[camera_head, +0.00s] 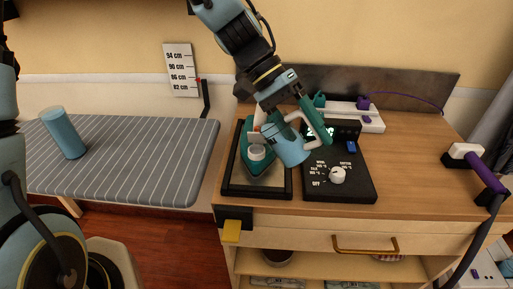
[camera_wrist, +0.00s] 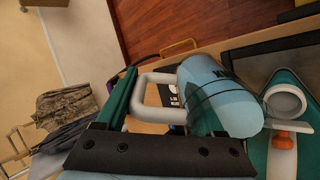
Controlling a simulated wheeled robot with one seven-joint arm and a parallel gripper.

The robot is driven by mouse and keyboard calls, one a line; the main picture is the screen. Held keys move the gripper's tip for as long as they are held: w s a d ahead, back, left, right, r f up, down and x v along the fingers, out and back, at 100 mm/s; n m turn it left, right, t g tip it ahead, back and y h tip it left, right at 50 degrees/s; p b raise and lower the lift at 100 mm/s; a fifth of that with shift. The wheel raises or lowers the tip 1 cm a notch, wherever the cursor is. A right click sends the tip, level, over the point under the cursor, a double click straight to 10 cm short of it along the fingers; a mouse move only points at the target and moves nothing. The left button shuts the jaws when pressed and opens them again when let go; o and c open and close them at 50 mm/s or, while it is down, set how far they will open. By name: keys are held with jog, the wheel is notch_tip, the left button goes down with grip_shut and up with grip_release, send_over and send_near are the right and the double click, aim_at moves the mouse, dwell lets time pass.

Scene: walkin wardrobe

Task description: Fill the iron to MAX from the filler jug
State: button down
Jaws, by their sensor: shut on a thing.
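The light-blue filler jug (camera_head: 291,150) has a white handle and dark lines around its body. My gripper (camera_head: 314,120) is shut on the jug's handle and holds the jug tilted, just right of the iron and above the table. The teal iron (camera_head: 246,170) rests on a dark-rimmed tray (camera_head: 228,190). Its round white filler opening (camera_head: 257,152) faces up. In the wrist view the jug (camera_wrist: 218,100) is beside the iron (camera_wrist: 292,160) and its white opening (camera_wrist: 286,102), with an orange part below. The water level inside the iron is not visible.
A black control panel (camera_head: 345,185) with a white dial (camera_head: 337,175) sits right of the tray. A white power strip (camera_head: 372,121) lies behind. A striped ironing board (camera_head: 150,160) with a blue cylinder (camera_head: 63,132) stands left. The table's right half is mostly clear.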

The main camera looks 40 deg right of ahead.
jog(key=shift+w+a+r+g+h, duration=0.1)
jog(key=shift+w+r+g+h, duration=0.05)
jog(key=shift+r+g, duration=0.35)
jog(key=shift+w+r+g+h, duration=0.15)
jog(key=shift+r+g, duration=0.35)
dwell(1.8)
jog(key=shift+w+a+r+g+h+b, duration=0.15)
jog(key=shift+w+g+h+b, duration=0.25)
jog(key=shift+g+b, duration=0.35)
dwell(3.0)
jog(key=shift+s+r+p, duration=0.1)
jog(key=shift+s+p, duration=0.05)
jog(key=shift+p, duration=0.25)
jog(key=shift+s+d+r+t+y+p, duration=0.2)
jog(key=shift+s+t+y+p, duration=0.25)
jog(key=shift+t+p, duration=0.35)
jog(key=f, duration=0.1)
jog(key=f+t, duration=0.1)
jog(key=f+t+b, duration=0.1)
jog(key=shift+s+d+f+y, duration=0.15)
jog(key=shift+s+y, duration=0.2)
jog(key=shift+f+t, duration=0.35)
jog(key=shift+t, duration=0.1)
